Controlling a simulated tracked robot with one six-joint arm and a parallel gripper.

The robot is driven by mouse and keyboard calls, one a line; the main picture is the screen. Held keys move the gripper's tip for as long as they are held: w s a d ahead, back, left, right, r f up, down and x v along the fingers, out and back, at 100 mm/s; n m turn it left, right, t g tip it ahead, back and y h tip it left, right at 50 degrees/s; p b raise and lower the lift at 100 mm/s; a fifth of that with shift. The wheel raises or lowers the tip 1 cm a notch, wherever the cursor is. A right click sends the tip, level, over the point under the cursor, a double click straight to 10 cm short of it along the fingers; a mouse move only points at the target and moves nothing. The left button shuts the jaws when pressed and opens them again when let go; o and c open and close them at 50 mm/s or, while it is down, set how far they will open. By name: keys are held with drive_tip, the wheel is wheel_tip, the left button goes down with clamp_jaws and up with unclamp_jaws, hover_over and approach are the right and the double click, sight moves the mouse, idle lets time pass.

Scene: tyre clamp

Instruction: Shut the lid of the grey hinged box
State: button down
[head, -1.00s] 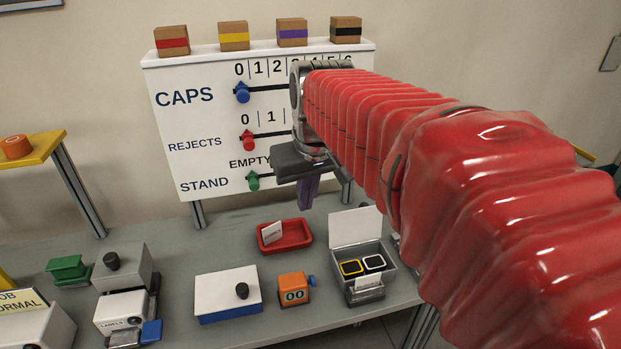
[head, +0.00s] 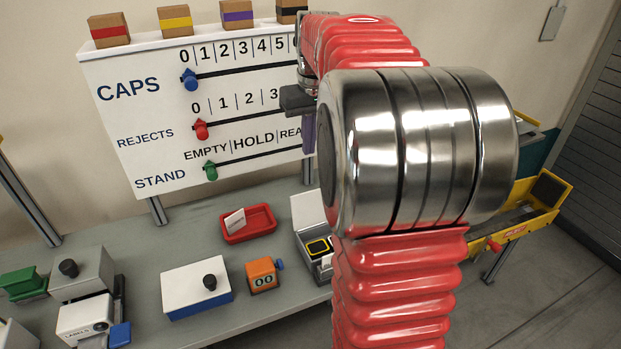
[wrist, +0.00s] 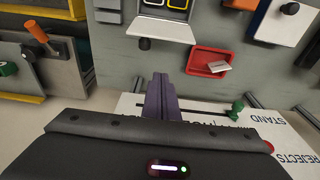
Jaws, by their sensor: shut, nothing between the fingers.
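The grey hinged box (head: 303,245) stands on the bench in the head view, its right part hidden behind my arm. Its pale lid (head: 308,208) is open and stands up along the back edge. A yellow-framed black square (head: 318,247) shows inside. In the wrist view the box is cut off at the top edge, with the open lid (wrist: 165,29) facing the camera. My gripper (head: 309,133) is shut and empty, above and behind the box, in front of the board. Its purple fingers (wrist: 158,92) are apart from the lid in the wrist view.
A red tray (head: 248,225) with a white card lies left of the lid. An orange counter (head: 263,276) and a white-topped blue box (head: 197,288) stand to the left. The marked board (head: 140,130) rises behind the bench.

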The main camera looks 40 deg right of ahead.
hover_over(316, 203)
drive_tip(key=w, duration=0.2)
drive_tip(key=shift+f, duration=4.6)
drive_tip(key=shift+w+d, duration=0.1)
drive_tip(key=shift+d, duration=0.25)
